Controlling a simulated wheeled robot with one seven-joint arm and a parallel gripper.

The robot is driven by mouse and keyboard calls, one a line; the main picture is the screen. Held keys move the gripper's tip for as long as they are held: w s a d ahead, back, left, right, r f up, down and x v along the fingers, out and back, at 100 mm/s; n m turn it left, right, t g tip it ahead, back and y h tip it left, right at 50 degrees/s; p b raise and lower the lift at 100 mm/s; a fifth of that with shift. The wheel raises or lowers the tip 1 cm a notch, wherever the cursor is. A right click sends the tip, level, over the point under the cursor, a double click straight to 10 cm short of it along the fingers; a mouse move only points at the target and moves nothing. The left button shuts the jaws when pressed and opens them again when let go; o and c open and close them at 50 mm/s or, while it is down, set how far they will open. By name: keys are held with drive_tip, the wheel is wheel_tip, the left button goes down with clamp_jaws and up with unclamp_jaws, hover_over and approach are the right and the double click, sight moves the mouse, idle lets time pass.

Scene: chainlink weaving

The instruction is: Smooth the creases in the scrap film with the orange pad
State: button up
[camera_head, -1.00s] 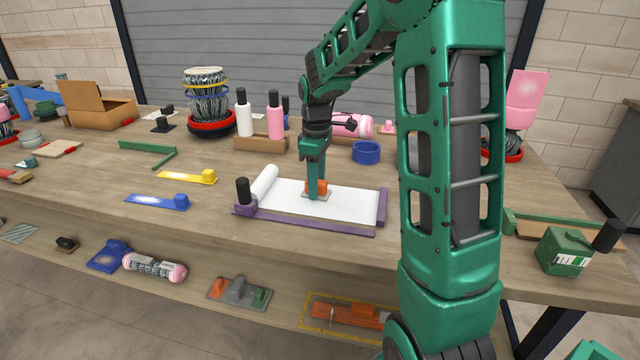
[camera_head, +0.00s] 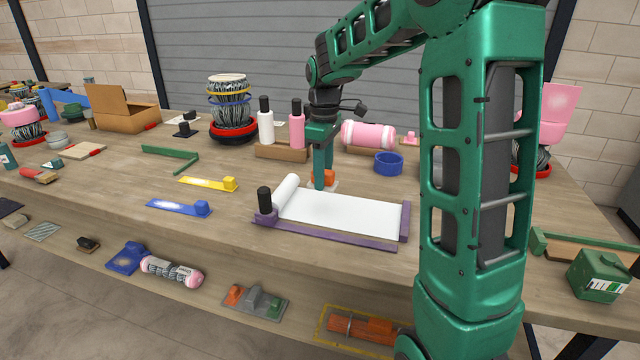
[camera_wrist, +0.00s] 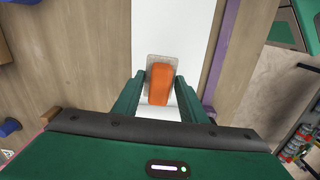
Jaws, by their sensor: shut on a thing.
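The scrap film is a white sheet (camera_head: 350,212) lying flat in a purple frame, with a rolled end at its left. In the wrist view it is a white band (camera_wrist: 180,25). I cannot make out creases on it. My gripper (camera_head: 323,180) is shut on the orange pad (camera_head: 329,176), an orange block on a pale flat plate. In the wrist view the pad (camera_wrist: 160,84) sits between both green fingers (camera_wrist: 160,78), with film around it. In the head view it lines up with the film's back edge. It looks raised, but contact is unclear.
A purple frame (camera_head: 335,241) with a black knob (camera_head: 264,197) borders the film. White and pink bottles stand in a wooden holder (camera_head: 281,152). Yellow (camera_head: 203,183) and blue tools lie left.

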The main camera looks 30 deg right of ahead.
drive_tip(key=shift+d+r, duration=0.1)
drive_tip(key=shift+r, duration=1.15)
drive_tip(key=shift+s+f, duration=0.1)
